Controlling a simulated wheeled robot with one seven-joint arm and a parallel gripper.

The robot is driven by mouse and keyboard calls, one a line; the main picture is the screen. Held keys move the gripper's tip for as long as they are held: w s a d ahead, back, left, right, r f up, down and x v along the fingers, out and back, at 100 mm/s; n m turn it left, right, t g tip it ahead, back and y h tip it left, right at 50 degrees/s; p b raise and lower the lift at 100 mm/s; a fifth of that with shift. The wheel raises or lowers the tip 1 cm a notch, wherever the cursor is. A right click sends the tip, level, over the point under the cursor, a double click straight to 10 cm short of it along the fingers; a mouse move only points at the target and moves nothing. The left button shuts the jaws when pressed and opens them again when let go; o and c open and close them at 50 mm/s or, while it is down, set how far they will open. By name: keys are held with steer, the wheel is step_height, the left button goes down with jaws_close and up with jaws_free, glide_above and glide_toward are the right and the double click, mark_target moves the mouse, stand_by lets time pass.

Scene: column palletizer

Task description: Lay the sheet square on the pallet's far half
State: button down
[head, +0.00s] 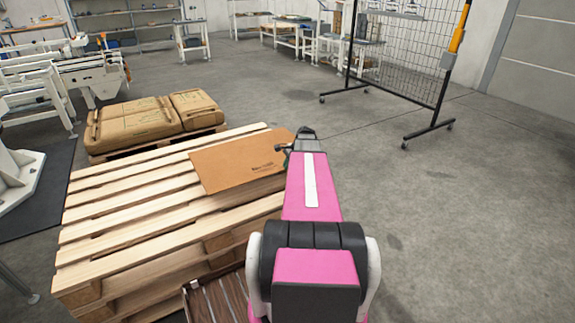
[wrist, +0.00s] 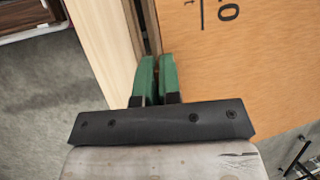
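The sheet (head: 235,160) is a flat orange-brown board with dark print. In the head view it lies over the slats of the wooden pallet (head: 125,225), on the right part of its top, a little askew to the slats. My gripper (head: 284,147) is at the sheet's right edge. In the wrist view its two green fingers (wrist: 157,75) are close together with a narrow gap. The sheet (wrist: 240,70) fills the right side there, its edge running up from between the fingers; a pale slat (wrist: 107,45) is on the left. Whether the fingers pinch the sheet is unclear.
A second pallet with brown sacks (head: 135,120) stands just behind the first. A wire mesh panel on wheels (head: 405,50) stands at the back right. A dark slatted item (head: 218,300) lies at the pallet's near side. The floor to the right is clear.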

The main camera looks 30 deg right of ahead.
step_height(320, 180, down, 8)
stand_by(0.7)
steer(key=shift+f, duration=0.55)
stand_by(1.0)
steer(key=c, duration=1.2)
jaws_free()
steer(key=shift+r, duration=0.1)
steer(key=v, duration=1)
steer(key=shift+d+r, duration=0.1)
steer(key=shift+r, duration=0.15)
